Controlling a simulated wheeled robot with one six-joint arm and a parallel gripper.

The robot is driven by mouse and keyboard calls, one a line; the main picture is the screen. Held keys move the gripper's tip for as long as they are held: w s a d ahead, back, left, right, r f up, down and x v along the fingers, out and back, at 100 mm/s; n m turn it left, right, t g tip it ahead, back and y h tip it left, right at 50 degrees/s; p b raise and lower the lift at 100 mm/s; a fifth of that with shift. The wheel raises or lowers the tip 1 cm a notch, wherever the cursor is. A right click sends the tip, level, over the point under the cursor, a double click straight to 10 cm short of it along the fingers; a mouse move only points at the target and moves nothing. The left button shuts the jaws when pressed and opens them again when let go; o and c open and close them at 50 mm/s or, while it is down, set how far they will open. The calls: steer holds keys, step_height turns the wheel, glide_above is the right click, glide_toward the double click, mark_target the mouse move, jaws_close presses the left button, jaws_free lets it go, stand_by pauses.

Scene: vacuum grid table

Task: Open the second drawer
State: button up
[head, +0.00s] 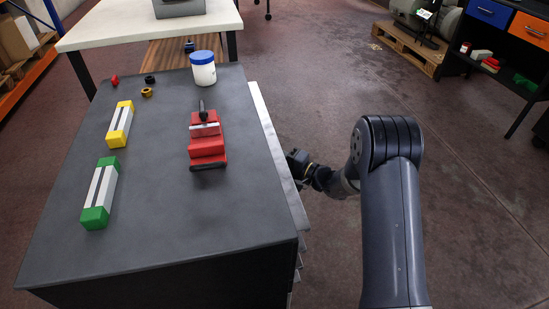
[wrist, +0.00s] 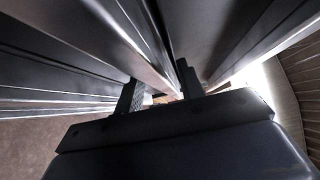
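The dark-topped drawer cabinet (head: 165,235) stands at the left in the head view. Its drawers are on the right side, where only a thin pale edge (head: 272,140) shows from above. My gripper (head: 297,160) is low beside that side, partly hidden by the cabinet edge. In the wrist view, long metal drawer fronts (wrist: 70,45) fill the upper part. The two fingers of my gripper (wrist: 160,92) stand apart, close to a metal drawer lip (wrist: 150,65) that runs toward the gap between them. I cannot tell whether they touch it, or which drawer it is.
On the cabinet top are a red vise (head: 207,150), a white jar with a blue lid (head: 203,70), a yellow-ended block (head: 120,124) and a green-ended block (head: 101,192). A white table (head: 130,30) stands behind.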

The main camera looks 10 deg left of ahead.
jaws_close()
steer(key=shift+d, duration=0.1)
stand_by(0.3)
